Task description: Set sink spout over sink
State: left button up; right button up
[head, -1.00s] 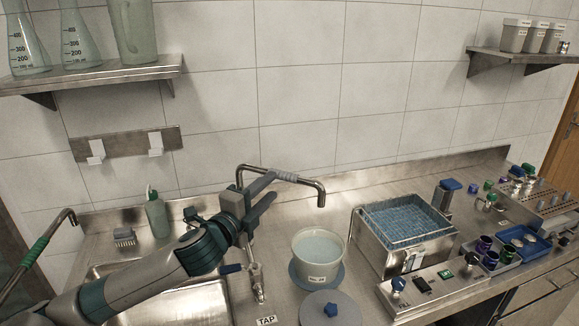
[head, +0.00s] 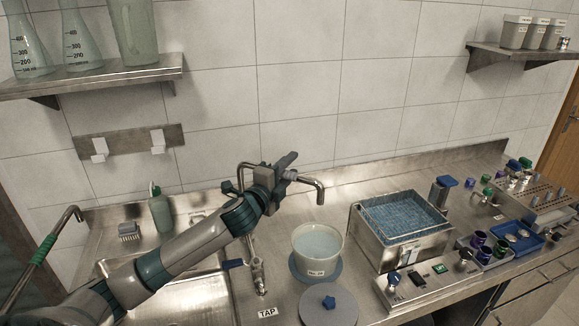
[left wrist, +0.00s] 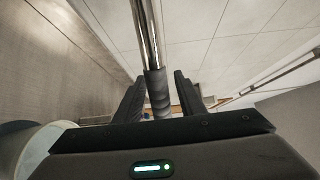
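My right gripper is not in view.
A blue-handled tap valve (head: 256,270) stands below the spout. A grey lid (head: 328,308) lies in front of the tub. A metal bath with a blue grid (head: 400,220) stands to the right. A green bottle (head: 160,212) and a brush (head: 129,232) stand behind the sink.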

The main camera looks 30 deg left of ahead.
pick_arm(q)
grip_shut()
jog(key=shift+s, duration=0.1)
